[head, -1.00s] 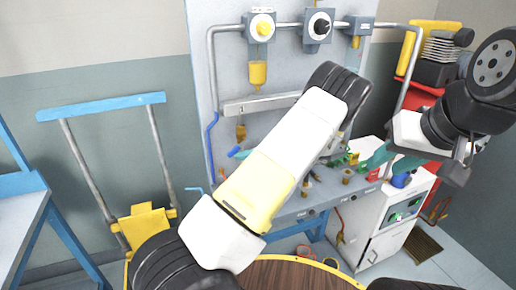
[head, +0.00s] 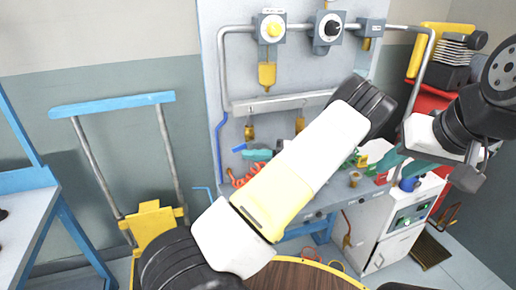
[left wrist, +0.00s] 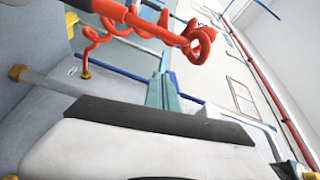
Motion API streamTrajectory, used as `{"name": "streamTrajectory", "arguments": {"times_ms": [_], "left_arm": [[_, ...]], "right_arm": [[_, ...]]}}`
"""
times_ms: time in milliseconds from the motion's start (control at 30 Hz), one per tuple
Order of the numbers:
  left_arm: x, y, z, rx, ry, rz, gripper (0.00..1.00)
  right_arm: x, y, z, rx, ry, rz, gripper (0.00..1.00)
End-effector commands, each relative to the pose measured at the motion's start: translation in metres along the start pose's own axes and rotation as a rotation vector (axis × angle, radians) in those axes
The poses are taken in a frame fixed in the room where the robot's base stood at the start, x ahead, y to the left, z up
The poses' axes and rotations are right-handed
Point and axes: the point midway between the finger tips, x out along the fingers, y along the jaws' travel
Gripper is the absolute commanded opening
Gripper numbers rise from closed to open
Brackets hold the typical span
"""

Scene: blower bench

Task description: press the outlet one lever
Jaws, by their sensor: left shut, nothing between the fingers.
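My left gripper (head: 257,154) has teal fingers, shut and empty. They show left of my left forearm, in front of the grey panel and below its rail. In the left wrist view, its teal fingers (left wrist: 160,90) lie close together behind the white palm, close to an orange-red coiled hose. A brass fitting (head: 249,132) hangs under the rail's left end. A small blue piece (head: 239,148) sits below it; I cannot tell whether this is the outlet one lever or whether the fingers touch it. My right gripper (head: 388,163) has teal fingers over the bench; its opening is unclear.
The orange-red coil (head: 245,176) hangs close to my left fingers. The bench (head: 312,207) carries small fittings. Gauges (head: 271,28) and pipes run along the panel top. A white cabinet (head: 395,240) stands at the right. A blue-handled yellow cart (head: 152,222) stands at the left.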

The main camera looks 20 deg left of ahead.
Motion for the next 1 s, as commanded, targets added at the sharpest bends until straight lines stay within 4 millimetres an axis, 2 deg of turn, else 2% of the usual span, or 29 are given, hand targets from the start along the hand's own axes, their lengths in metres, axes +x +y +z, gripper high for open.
{"name": "streamTrajectory", "arguments": {"times_ms": [200, 433, 800, 867, 1000], "left_arm": [[-0.039, 0.001, 0.0, -0.001, 0.003, 0.001, 0.0], [-0.059, 0.001, 0.0, 0.001, 0.0, -0.001, 0.0], [-0.059, 0.0, 0.001, 0.006, -0.007, 0.008, 0.0], [-0.055, -0.002, 0.002, 0.018, -0.023, 0.032, 0.0], [-0.035, -0.012, 0.009, 0.093, -0.112, 0.178, 0.0]], "right_arm": [[0.0, 0.0, 0.0, 0.0, 0.0, 0.0, 0.36], [0.0, 0.0, 0.0, 0.0, 0.0, 0.0, 0.36], [0.0, 0.0, 0.0, 0.0, 0.0, 0.0, 0.36], [0.0, 0.0, 0.0, 0.0, 0.0, 0.0, 0.36], [0.0, 0.0, 0.0, 0.0, 0.0, 0.0, 0.36]]}}
